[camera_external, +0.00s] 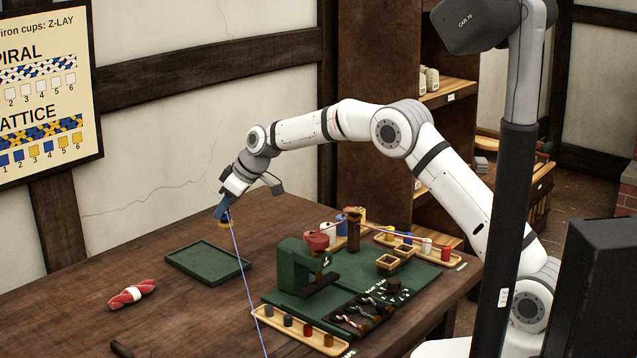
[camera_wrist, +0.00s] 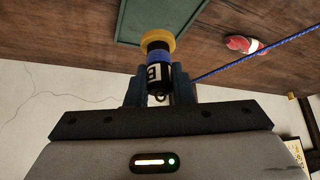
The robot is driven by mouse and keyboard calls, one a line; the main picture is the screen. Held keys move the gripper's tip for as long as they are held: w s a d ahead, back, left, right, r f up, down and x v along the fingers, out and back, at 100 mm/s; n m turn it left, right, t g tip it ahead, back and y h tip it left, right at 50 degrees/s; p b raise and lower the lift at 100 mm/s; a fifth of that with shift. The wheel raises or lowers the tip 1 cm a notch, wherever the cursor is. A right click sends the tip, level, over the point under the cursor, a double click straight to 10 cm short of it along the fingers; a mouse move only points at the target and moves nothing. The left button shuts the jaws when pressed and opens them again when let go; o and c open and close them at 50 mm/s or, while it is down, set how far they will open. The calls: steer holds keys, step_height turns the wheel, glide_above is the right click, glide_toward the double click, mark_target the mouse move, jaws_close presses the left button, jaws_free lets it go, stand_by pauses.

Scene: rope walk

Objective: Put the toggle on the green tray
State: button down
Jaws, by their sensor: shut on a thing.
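In the wrist view the piece (camera_wrist: 158,58) shows a yellow end, a blue band and a black-and-white marking between my fingers (camera_wrist: 159,84). I cannot tell for sure that this piece is the toggle. A blue cord (camera_external: 242,266) runs from near the gripper down to the front. The green tray (camera_external: 190,270) lies flat and empty on the table, below and slightly left of the gripper; its edge also shows in the wrist view (camera_wrist: 122,22).
A red bundle with a white band (camera_external: 131,293) lies at the left. At the right stand a green press (camera_external: 303,268), a wooden rack of small pegs (camera_external: 300,332), a black tray of metal parts (camera_external: 345,318) and several coloured spools (camera_external: 318,240). Bare table surrounds the green tray.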

steer(key=s+a, duration=0.2)
glide_above(222, 269)
step_height(222, 269, down, 5)
steer(key=shift+f+p, duration=0.6)
steer(key=shift+f, duration=1.8)
steer(key=shift+f, duration=0.1)
steer(key=c, duration=1.3)
jaws_free()
steer(key=shift+o, duration=0.2)
steer(key=b+v, duration=0.2)
steer(key=v, duration=1)
steer(key=shift+w, duration=0.2)
steer(key=shift+d, duration=0.15)
